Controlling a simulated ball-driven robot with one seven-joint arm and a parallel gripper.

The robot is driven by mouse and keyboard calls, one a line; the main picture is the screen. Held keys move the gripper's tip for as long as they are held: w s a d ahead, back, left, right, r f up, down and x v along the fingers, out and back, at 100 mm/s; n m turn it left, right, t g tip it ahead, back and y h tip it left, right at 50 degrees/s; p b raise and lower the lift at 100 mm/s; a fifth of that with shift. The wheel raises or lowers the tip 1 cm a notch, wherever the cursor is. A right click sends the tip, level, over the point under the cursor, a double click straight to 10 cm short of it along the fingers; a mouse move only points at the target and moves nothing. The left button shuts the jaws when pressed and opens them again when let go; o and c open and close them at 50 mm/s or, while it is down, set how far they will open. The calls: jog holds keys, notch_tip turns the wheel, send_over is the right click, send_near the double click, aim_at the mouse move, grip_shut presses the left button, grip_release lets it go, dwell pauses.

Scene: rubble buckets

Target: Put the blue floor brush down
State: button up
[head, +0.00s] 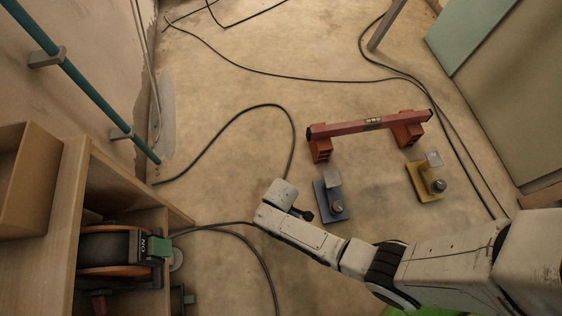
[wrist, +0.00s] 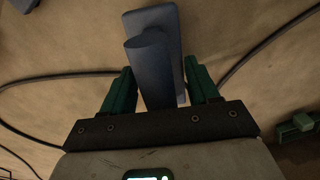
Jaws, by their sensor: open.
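The blue floor brush (head: 331,203) rests on the concrete floor in the head view, just right of my gripper (head: 302,214). It has a flat blue base and a raised grey part. In the wrist view the blue brush (wrist: 153,30) lies ahead of my gripper (wrist: 162,85), its rounded handle reaching back between the two green fingers. The fingers are apart, with a gap visible on each side of the handle. The lower end of the handle is hidden behind the dark gripper body.
A yellow brush (head: 428,181) stands to the right. Behind, a red level (head: 370,124) lies across two orange blocks. Black cables (head: 291,140) loop over the floor. A wooden shelf (head: 75,225) with a cable reel (head: 112,252) is at left. Floor behind the blue brush is partly clear.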

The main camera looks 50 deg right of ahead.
notch_tip(320, 180, up, 12)
jog(key=p, duration=0.7)
jog(key=shift+r, duration=0.1)
jog(key=s+d+r+m, duration=0.2)
jog(key=s+r, duration=0.1)
jog(key=r, duration=0.4)
jog(key=s+d+r+m, duration=0.2)
jog(key=s+d+r, duration=0.1)
jog(key=r, duration=0.4)
jog(key=s+d+r+m+t, duration=0.1)
jog(key=s+d+r+m, duration=0.1)
jog(key=r, duration=0.5)
jog(key=shift+s+d+r+m, duration=0.3)
jog(key=shift+s+m, duration=0.1)
jog(key=shift+s, duration=0.5)
notch_tip(320, 180, up, 31)
jog(key=p, duration=3.1)
